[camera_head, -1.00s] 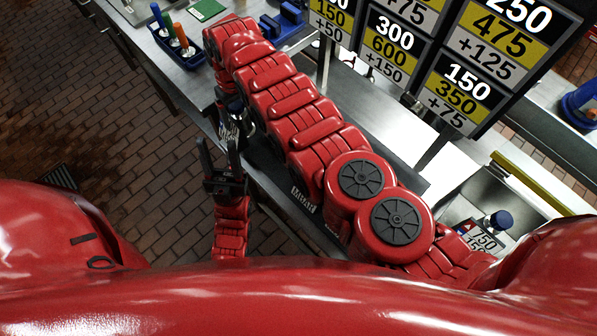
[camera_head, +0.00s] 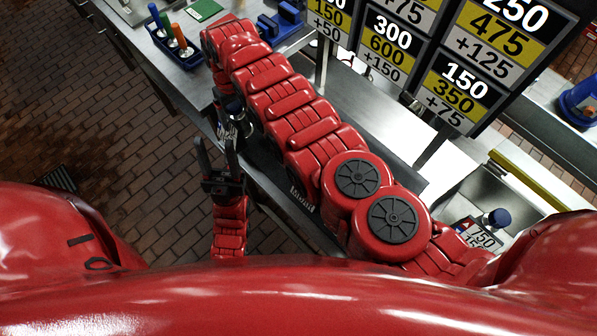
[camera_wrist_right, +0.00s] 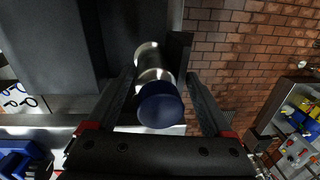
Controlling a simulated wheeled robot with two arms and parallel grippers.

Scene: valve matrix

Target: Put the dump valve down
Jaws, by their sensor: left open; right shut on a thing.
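The dump valve shows in the right wrist view as a silver body with a dark blue round cap (camera_wrist_right: 160,104), between the fingers of my right gripper (camera_wrist_right: 160,85). My right gripper is shut on it. In the head view the valve (camera_head: 236,112) is small and partly hidden by my right arm, near the counter's front edge. I cannot tell whether it touches a surface. My left gripper (camera_head: 217,150) is open and empty, pointing up in the picture, just below and left of the valve.
A steel counter (camera_head: 345,100) runs diagonally behind my right arm. A blue tray (camera_head: 176,45) with coloured-handled tools and a blue item (camera_head: 282,22) stand at its far end. Price boards (camera_head: 455,75) rise at the right. A blue-capped part (camera_head: 497,218) stands by the sink (camera_head: 510,190).

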